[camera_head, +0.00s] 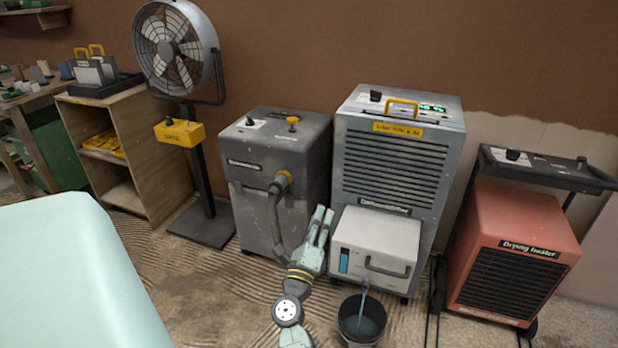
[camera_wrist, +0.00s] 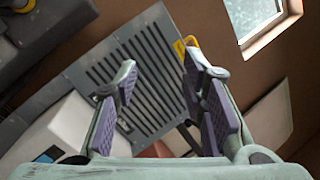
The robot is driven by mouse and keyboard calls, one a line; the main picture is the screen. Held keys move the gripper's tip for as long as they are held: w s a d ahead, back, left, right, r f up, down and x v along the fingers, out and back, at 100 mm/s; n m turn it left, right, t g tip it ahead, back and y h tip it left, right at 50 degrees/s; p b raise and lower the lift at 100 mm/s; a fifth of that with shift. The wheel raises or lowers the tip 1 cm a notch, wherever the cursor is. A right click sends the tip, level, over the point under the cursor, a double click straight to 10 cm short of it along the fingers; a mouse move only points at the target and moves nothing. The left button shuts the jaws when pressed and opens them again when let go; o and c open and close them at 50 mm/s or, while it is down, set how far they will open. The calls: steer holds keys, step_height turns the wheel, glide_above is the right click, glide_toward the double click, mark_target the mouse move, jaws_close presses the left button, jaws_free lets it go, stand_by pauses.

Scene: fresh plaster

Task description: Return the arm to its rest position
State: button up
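My gripper (camera_head: 318,222) is at the end of my pale green arm, in front of the gap between the dark grey machine (camera_head: 277,170) and the grey dehumidifier (camera_head: 396,165) in the head view. In the wrist view my gripper (camera_wrist: 160,85) has its two purple-padded fingers well apart. Nothing is between them; the dehumidifier's slatted front (camera_wrist: 140,70) shows behind. My arm is extended forward over the floor.
A white water tank (camera_head: 376,245) sits in the dehumidifier's lower front, with a dark bucket (camera_head: 361,318) on the floor before it. A red drying heater (camera_head: 515,255) stands right. A fan (camera_head: 177,48) and wooden shelf unit (camera_head: 150,165) stand left. Ridged floor lies between.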

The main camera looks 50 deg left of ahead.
steer(key=shift+s+a+r+y, duration=0.15)
steer(key=shift+r, duration=0.25)
steer(key=shift+s+a+r+y, duration=0.1)
steer(key=shift+s+r+y, duration=0.05)
steer(key=shift+r, duration=0.2)
